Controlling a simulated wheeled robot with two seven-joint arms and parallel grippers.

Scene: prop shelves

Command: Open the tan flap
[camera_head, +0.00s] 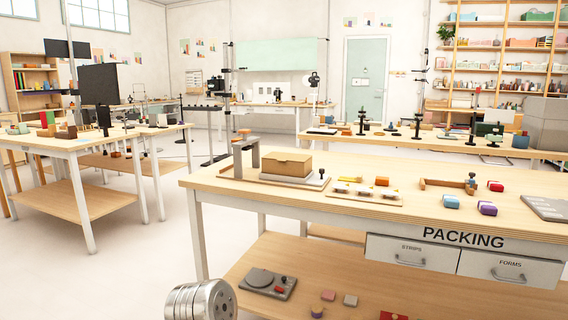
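A tan box (285,168) sits on a grey base (292,182) near the back left of the packing table. Its tan flap (288,156) forms the top and lies flat, closed over the box. A small dark knob (322,173) stands at the base's right end. Neither gripper is in view. A round metal part of my own arm shows at the bottom edge, well below and in front of the table top.
A grey bracket (238,160) stands left of the box. Right of it are a tray of small pieces (366,193), a wooden holder (446,187) and red, blue and purple blocks. The PACKING table's (230,188) front left top is clear. A shelf below holds a grey device (268,283).

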